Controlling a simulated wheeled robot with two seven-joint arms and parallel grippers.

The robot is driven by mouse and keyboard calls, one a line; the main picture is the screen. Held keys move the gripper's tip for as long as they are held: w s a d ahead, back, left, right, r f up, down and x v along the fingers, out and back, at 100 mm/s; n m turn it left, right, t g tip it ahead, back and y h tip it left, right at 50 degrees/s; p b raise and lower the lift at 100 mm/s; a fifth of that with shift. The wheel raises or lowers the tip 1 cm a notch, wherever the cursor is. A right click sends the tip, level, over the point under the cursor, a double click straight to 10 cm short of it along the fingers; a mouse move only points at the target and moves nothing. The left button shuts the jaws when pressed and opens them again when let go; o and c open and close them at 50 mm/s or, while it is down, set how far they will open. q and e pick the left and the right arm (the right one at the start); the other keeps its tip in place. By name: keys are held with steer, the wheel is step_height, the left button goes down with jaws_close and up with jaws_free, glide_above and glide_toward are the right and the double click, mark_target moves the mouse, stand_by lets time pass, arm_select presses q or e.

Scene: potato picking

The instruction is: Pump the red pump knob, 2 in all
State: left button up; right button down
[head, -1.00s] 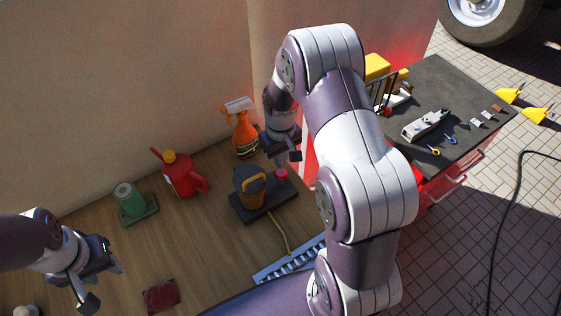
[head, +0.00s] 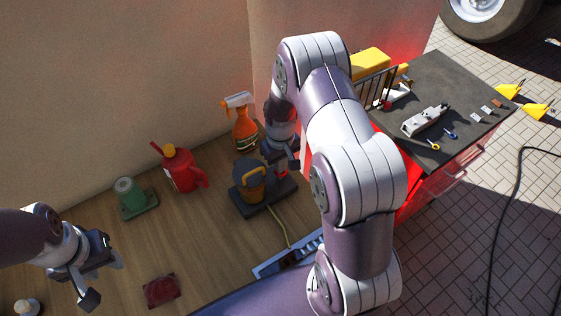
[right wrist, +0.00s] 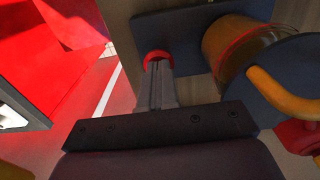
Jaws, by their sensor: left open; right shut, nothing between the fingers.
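The red pump knob (head: 283,171) stands at the right end of a dark pump base (head: 262,203), beside a dark and yellow cylinder with a handle (head: 247,181). In the right wrist view the knob (right wrist: 156,56) shows as a red ring right at the tips of my right gripper (right wrist: 157,72). My right gripper (head: 290,163) is shut and empty, pointing down over the knob; I cannot tell whether it touches or presses it. My left gripper (head: 104,282) is open and empty, above the bench at the lower left.
A dark red block (head: 160,290) lies in front. A red tool cabinet (head: 425,180) stands at the right.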

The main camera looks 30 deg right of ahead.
arm_select(q)
steer(key=shift+w+d, duration=0.1)
steer(key=shift+w, duration=0.05)
arm_select(e)
steer(key=shift+s+f, duration=0.2)
steer(key=shift+f, duration=0.05)
steer(key=r+p, duration=0.2)
steer(key=r, duration=0.1)
steer(key=r+p, duration=0.2)
steer(key=shift+w+r, duration=0.15)
steer(key=shift+w, duration=0.15)
steer(key=shift+s+r+b, duration=0.1)
steer(key=shift+r+b, duration=0.45)
steer(key=shift+b, duration=0.4)
arm_select(q)
steer(key=shift+s+d+r+b, duration=0.2)
steer(key=shift+s+b, duration=0.15)
steer(key=shift+b, duration=0.5)
arm_select(e)
step_height(320, 180, up, 8)
arm_select(q)
steer(key=shift+w, duration=0.1)
